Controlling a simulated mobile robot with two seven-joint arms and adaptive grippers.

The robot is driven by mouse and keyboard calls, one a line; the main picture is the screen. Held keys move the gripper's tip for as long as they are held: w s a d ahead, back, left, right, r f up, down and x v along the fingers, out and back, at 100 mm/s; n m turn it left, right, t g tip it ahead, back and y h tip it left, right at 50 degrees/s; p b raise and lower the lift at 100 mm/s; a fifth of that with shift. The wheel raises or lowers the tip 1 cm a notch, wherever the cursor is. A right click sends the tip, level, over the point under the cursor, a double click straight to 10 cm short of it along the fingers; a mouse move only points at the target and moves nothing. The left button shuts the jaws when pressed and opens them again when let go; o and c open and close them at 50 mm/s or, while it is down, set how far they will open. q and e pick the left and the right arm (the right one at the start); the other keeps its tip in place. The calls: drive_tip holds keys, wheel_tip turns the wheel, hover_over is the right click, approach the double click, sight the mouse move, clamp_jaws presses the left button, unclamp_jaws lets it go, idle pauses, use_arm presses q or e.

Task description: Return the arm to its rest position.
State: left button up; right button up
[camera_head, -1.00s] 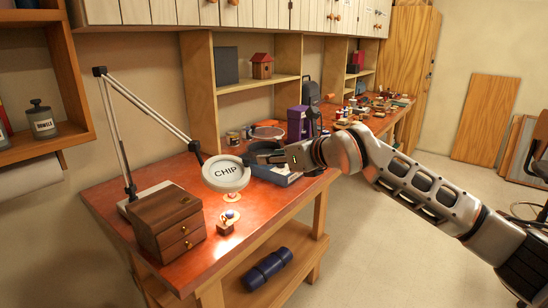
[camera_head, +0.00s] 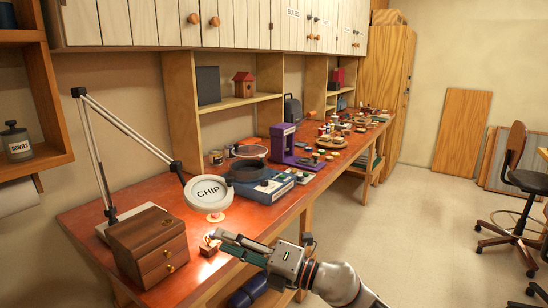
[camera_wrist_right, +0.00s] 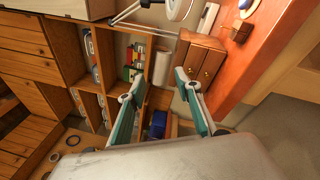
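My right arm comes in from the bottom of the head view. Its gripper (camera_head: 222,237) is at the front edge of the red-topped bench (camera_head: 130,190), in front of a small wooden block (camera_head: 208,246) that it partly overlaps in the picture. In the right wrist view the two teal fingers of this gripper (camera_wrist_right: 160,80) stand wide apart with nothing between them, so it is open and empty. My left arm and gripper are not in view.
On the bench are a wooden drawer box (camera_head: 147,248), a lamp with a round head marked CHIP (camera_head: 208,191), a blue device (camera_head: 268,188) with a dark round bowl (camera_head: 247,171), and a purple machine (camera_head: 283,145). A chair (camera_head: 520,170) stands on the floor at right.

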drive_tip(key=s+d+f+m+t+h, duration=0.3)
drive_tip(key=d+f+m+t+h, duration=0.15)
drive_tip(key=d+f+m, duration=0.65)
drive_tip(key=s+d+f+m+t+h, duration=0.35)
drive_tip(key=d+f+m+h, duration=0.25)
drive_tip(key=d+f+m, duration=0.45)
drive_tip(key=s+d+f+m+g+h, duration=0.2)
drive_tip(key=s+d+f+m, duration=0.2)
drive_tip(key=s+f, duration=0.5)
drive_tip(key=s+d+f+m+g+h, duration=0.2)
drive_tip(key=s+d+f+m, duration=0.2)
drive_tip(key=s+f+m, duration=0.2)
wheel_tip(320, 180, down, 3)
drive_tip(key=s, duration=0.2)
drive_tip(key=shift+s+d+g, duration=0.35)
drive_tip(key=shift+s+g, duration=0.05)
drive_tip(key=shift+r, duration=0.1)
idle(0.6)
